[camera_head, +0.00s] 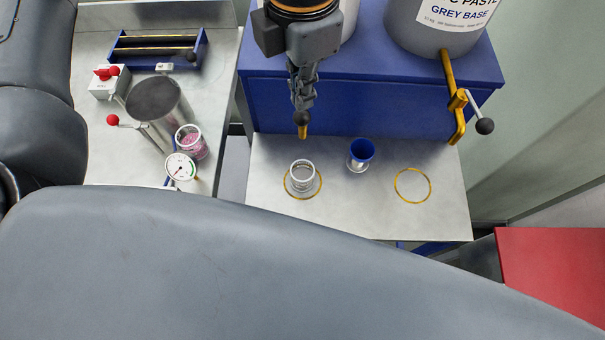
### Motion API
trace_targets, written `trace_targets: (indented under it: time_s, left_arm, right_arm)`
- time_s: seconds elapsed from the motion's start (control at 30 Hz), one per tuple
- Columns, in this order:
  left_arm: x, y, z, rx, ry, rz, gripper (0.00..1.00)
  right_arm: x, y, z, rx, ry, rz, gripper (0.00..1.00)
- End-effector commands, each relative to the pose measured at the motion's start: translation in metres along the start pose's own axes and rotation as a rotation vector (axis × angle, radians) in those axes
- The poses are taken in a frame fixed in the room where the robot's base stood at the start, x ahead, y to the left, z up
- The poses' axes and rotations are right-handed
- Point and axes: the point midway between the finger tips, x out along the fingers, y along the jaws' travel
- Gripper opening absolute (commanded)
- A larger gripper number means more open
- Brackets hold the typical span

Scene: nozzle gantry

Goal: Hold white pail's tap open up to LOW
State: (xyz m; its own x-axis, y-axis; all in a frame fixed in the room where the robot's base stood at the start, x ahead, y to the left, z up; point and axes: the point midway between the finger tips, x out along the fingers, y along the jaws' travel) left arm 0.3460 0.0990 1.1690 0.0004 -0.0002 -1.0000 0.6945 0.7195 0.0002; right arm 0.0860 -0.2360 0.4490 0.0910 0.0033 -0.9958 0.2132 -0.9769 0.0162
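The white pail (349,18) shows only as a strip at the top, mostly hidden behind my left gripper and wrist. Its golden tap spout (303,131) points down, with the black lever knob (301,117) just above it. My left gripper (303,102) is at this knob, its fingers close together; I cannot tell whether they grip the lever or only touch it. A clear, pale-rimmed cup (302,176) stands upright in a golden ring on the metal shelf (335,210), below the spout. No LOW mark or paste stream can be made out. My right gripper is out of view.
A grey pail (430,32) with its own golden tap (458,100) stands at right on the blue stand (350,95). A steel pot (157,105) and dial (181,168) are left. My arm hides the foreground.

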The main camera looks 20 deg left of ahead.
Motion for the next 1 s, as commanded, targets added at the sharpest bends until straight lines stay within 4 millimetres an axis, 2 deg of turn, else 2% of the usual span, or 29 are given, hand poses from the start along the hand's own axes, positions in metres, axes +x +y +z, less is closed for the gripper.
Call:
trace_targets:
  time_s: [0.43,0.83,1.0]
  left_arm:
    - [-0.004,0.000,0.000,0.000,0.000,0.000,0.00]
    - [-0.043,0.000,0.000,-0.001,0.000,0.000,0.00]
    - [-0.051,0.000,0.000,0.000,0.000,0.000,0.00]
  right_arm:
    - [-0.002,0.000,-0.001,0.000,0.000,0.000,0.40]
    - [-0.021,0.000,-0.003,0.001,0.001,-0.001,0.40]
    - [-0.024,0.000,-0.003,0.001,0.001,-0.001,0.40]
